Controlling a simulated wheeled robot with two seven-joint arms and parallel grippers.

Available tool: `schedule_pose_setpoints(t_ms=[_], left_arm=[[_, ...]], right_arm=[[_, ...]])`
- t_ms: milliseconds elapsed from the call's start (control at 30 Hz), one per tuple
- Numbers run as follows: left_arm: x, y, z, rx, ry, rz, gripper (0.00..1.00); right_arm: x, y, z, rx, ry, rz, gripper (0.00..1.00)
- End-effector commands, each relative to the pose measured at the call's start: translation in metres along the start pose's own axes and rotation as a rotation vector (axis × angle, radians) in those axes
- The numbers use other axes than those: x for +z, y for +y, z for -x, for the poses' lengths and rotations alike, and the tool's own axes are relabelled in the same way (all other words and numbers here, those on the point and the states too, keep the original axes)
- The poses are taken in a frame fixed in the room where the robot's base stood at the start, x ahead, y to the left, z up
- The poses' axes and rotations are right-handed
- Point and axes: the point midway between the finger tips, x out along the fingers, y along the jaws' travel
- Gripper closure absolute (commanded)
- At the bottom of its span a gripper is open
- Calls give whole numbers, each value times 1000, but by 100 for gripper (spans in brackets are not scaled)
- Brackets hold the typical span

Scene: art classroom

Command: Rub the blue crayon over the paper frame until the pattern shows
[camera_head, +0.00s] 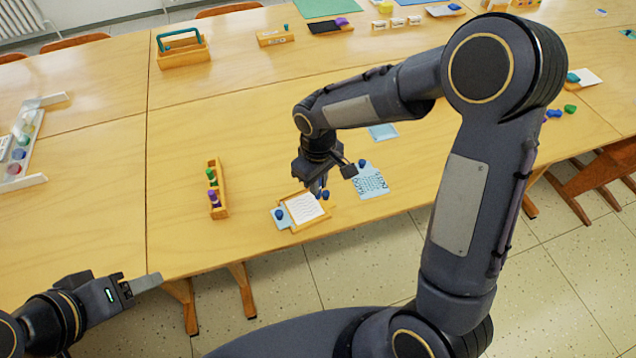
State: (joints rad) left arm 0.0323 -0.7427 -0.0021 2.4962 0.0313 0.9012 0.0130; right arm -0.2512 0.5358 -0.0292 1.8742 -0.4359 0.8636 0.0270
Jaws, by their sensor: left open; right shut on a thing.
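The paper frame (325,211), a wooden frame around white paper (303,207) with faint wavy marks, lies near the table's front edge. It lies over a light blue plate (279,223) with a blue knob at its left. My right gripper (317,190) is shut over the frame's upper right part. It is shut on the blue crayon, which its fingers mostly hide; I cannot tell whether the tip touches the paper. Another blue knob shows beside the fingers. My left gripper (138,287) is open and empty, off the table's front edge at lower left.
A patterned light blue plate (370,182) lies right of the frame. A wooden rack (221,202) with green and purple pieces stands to its left. A wooden carrier (184,55) stands at the back left.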

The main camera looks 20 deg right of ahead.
Motion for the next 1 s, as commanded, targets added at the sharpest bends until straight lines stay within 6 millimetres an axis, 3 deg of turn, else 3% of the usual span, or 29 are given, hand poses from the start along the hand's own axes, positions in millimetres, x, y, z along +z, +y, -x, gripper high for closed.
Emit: schedule_pose_setpoints(t_ms=[100, 300, 867, 1000], left_arm=[[-5, 5, 10, 0, 0, 0, 45], [-9, 8, 17, 0, 0, 0, 45], [-8, 8, 17, 0, 0, 0, 45], [-11, 10, 21, 0, 0, 0, 45]], right_arm=[[-1, 0, 15, 0, 2, 0, 100], [-1, 1, 27, 0, 2, -1, 100], [-1, 1, 26, 0, 2, 2, 100], [-2, -10, 27, 1, -3, 128, 100]])
